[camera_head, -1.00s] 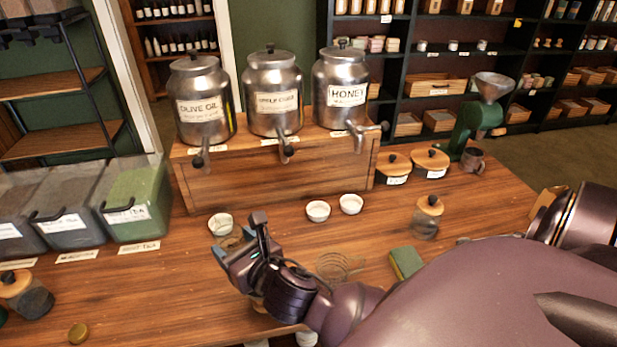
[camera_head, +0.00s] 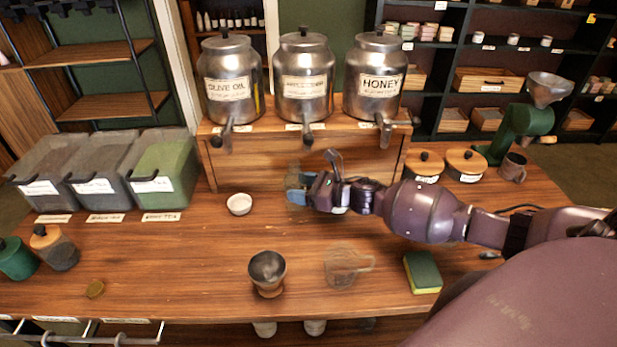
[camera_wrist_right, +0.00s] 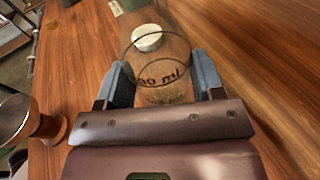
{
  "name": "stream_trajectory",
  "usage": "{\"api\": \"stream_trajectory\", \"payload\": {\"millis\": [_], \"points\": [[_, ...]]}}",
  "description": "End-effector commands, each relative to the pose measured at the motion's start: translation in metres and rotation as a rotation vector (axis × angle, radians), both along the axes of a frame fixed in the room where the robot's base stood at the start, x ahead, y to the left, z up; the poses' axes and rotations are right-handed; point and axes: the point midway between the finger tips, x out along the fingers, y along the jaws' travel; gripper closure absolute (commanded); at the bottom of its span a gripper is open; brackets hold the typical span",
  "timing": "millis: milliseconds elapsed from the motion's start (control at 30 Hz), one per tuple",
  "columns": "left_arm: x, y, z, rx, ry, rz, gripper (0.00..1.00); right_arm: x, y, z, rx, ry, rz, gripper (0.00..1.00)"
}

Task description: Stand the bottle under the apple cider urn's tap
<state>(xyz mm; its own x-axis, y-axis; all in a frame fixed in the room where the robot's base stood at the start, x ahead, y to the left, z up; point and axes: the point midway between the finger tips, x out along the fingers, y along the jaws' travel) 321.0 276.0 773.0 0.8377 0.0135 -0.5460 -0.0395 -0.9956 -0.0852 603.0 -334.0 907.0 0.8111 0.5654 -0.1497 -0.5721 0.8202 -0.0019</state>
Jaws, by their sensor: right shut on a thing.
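The apple cider urn (camera_head: 304,92) is the middle metal urn on a wooden stand, its label too blurred to read fully. Its tap (camera_head: 307,138) points down at the front. My right gripper (camera_head: 300,190) is below and slightly left of that tap, in front of the stand. It is shut on the clear glass bottle (camera_head: 292,176), which is mostly hidden by the fingers in the head view. In the right wrist view the bottle (camera_wrist_right: 158,75) sits between both fingers (camera_wrist_right: 162,82), with ml markings on its glass. I cannot tell whether its base touches the table. My left gripper is not in view.
A white bowl (camera_head: 239,204) stands left of my right gripper. A metal cup on a wooden foot (camera_head: 267,272), a glass measuring jug (camera_head: 343,268) and a sponge (camera_head: 422,272) are nearer the front. The olive oil urn (camera_head: 229,85) and honey urn (camera_head: 374,85) flank the middle one.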

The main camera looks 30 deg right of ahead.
Motion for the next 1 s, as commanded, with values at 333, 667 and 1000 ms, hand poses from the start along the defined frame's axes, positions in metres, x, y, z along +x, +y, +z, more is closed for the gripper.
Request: {"api": "stream_trajectory", "payload": {"millis": [333, 667, 1000], "points": [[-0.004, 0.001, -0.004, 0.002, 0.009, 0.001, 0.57, 0.009, -0.058, 0.011, 0.002, 0.002, 0.060, 0.60], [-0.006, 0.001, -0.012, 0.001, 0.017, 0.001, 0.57, 0.009, -0.060, 0.001, 0.003, 0.002, 0.064, 0.60], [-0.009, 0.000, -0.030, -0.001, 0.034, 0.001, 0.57, 0.009, -0.059, -0.023, 0.003, 0.003, 0.063, 0.60]]}}
